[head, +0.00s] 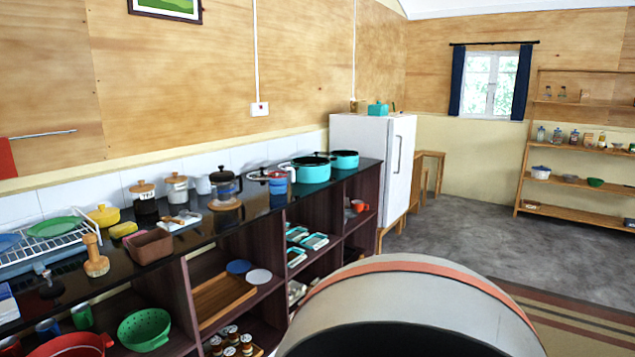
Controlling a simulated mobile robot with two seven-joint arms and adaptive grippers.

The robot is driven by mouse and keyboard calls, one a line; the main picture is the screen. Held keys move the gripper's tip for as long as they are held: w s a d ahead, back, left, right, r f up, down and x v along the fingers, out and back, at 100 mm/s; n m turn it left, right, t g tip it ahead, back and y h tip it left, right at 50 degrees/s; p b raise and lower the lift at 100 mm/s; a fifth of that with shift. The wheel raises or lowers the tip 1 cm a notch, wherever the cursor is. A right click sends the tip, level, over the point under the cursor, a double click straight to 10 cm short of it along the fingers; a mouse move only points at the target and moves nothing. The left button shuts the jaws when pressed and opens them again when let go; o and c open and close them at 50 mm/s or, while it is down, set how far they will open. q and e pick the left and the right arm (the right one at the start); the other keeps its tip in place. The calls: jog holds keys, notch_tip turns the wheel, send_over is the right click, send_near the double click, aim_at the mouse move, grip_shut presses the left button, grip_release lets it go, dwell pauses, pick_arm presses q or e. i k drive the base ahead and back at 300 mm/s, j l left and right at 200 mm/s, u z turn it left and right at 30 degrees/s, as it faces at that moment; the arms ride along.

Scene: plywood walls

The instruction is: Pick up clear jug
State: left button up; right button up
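A clear glass vessel with a black lid and dark handle (225,188) stands upright on the dark counter (255,207), on a small wooden base. It looks like a coffee press; I cannot tell whether it is the jug. Small clear glass containers (541,134) stand on the wooden shelf unit at the far right, too small to tell apart. No other clear jug can be made out. Neither of my grippers is in view.
Canisters (177,188) and turquoise pots (311,169) flank the glass vessel. A dish rack (50,240) is at left. Open shelves below hold a green colander (145,330) and trays. A white fridge (372,160) stands beyond. Grey floor (470,225) is clear towards the shelf unit (525,160).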

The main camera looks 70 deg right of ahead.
aim_at(276, 176)
jog(key=z, duration=2.15)
jog(key=i+l+u, duration=0.15)
jog(key=u, duration=0.55)
jog(key=i+l+u, duration=0.35)
jog(key=l, duration=0.2)
jog(key=i+l+u, duration=0.15)
jog(key=l, duration=0.2)
jog(key=i+l, duration=0.15)
jog(key=l, duration=0.15)
jog(key=i+l+u, duration=0.1)
jog(key=l, duration=0.2)
jog(key=i+l, duration=0.15)
jog(key=l, duration=0.2)
jog(key=u, duration=0.05)
